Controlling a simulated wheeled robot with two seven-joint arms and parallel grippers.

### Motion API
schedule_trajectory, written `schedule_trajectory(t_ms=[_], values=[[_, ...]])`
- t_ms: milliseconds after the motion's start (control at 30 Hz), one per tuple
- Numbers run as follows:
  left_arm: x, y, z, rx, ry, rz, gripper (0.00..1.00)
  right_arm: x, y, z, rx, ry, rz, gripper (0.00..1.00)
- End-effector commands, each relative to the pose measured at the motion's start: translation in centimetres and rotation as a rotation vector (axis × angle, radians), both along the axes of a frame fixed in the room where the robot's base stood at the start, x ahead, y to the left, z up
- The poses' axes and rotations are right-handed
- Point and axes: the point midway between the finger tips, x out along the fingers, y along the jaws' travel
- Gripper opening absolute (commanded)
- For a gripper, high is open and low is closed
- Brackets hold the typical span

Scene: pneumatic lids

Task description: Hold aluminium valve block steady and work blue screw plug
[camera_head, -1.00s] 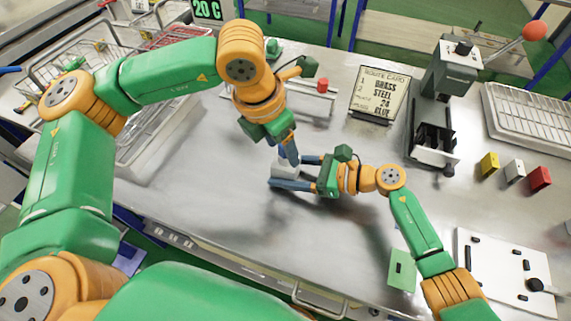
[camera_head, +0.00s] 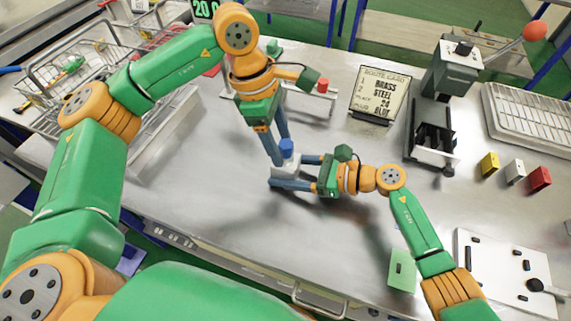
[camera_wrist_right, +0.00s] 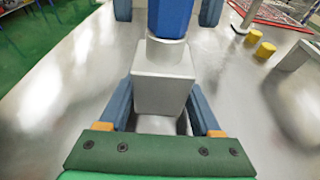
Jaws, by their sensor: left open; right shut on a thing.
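The aluminium valve block (camera_wrist_right: 163,85) is a pale grey cube with a round collar on top. It also shows in the head view (camera_head: 290,166), just above the bench. The blue screw plug (camera_wrist_right: 170,18) stands upright on the collar; its top shows in the head view (camera_head: 286,147). My right gripper (camera_head: 288,172) is shut on the block from the side, one finger on each side. My left gripper (camera_head: 279,150) points down over the plug. Its fingers are apart, one on each side of the plug, with a gap to it in the right wrist view.
A route card (camera_head: 379,93) reading brass, steel, 24, blue stands behind. A lever press (camera_head: 436,120) is at right, beside yellow (camera_head: 489,164), white (camera_head: 515,171) and red (camera_head: 540,178) blocks. A wire basket (camera_head: 85,70) is at left. The bench front left of the block is clear.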

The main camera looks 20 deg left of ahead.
Motion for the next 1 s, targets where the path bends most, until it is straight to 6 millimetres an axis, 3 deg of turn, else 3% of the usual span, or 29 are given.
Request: schedule_trajectory(t_ms=[100, 200, 467, 633, 800, 1000], values=[[0.39, -0.12, 0.02, -0.003, 0.003, -0.269, 0.65, -0.02, 0.02, 0.02, 0.001, 0.000, 0.001, 0.16], [0.55, -0.09, 0.02, -0.002, 0.001, -0.412, 0.65, -0.01, 0.02, 0.02, 0.001, 0.000, 0.000, 0.16], [0.57, -0.03, 0.00, -0.001, 0.000, -0.455, 0.65, -0.01, 0.01, 0.01, 0.000, 0.000, 0.000, 0.16], [0.79, -0.18, -0.01, -0.001, 0.000, -0.641, 0.65, -0.02, 0.02, 0.02, 0.000, 0.000, 0.001, 0.16], [0.79, -0.14, -0.01, -0.001, -0.001, -0.652, 0.65, -0.01, 0.01, 0.01, 0.000, 0.000, 0.000, 0.16], [0.79, -0.14, -0.01, -0.001, -0.002, -0.650, 0.11, -0.02, 0.01, 0.01, 0.000, 0.000, 0.001, 0.16]])
